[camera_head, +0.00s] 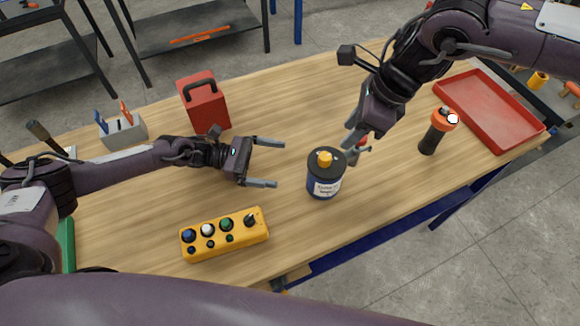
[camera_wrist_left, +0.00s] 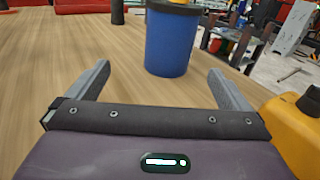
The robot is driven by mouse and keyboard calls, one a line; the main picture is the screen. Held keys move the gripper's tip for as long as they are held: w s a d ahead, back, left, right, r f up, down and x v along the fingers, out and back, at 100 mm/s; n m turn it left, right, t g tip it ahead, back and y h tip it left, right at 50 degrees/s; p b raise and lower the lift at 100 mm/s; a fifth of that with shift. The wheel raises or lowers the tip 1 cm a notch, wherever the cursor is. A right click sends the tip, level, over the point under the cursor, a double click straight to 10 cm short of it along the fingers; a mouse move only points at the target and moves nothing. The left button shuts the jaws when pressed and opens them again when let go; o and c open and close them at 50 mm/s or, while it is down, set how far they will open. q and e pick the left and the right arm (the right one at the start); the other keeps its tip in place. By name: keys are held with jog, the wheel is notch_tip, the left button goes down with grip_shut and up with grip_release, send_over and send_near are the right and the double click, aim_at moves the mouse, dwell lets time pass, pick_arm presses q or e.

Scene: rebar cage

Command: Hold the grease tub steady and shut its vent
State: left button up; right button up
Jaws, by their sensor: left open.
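The grease tub (camera_head: 324,187) is a dark blue cylinder with a white label and a black lid, upright on the wooden table.
A yellow button box (camera_head: 225,238) lies at the front, near my left gripper. A red box with a handle (camera_head: 205,102) stands behind. A flashlight (camera_head: 433,135) and a red tray (camera_head: 490,110) are on the right.

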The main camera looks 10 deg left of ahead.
aim_at(323, 174)
pick_arm(q)
jog(key=shift+m+g, duration=0.4)
jog(key=d, duration=0.4)
jog(key=s+d, duration=0.1)
jog(key=d, duration=0.1)
jog(key=shift+d+r, duration=0.2)
jog(key=shift+d, duration=0.1)
jog(key=d, duration=0.7)
jog(key=shift+w, duration=0.1)
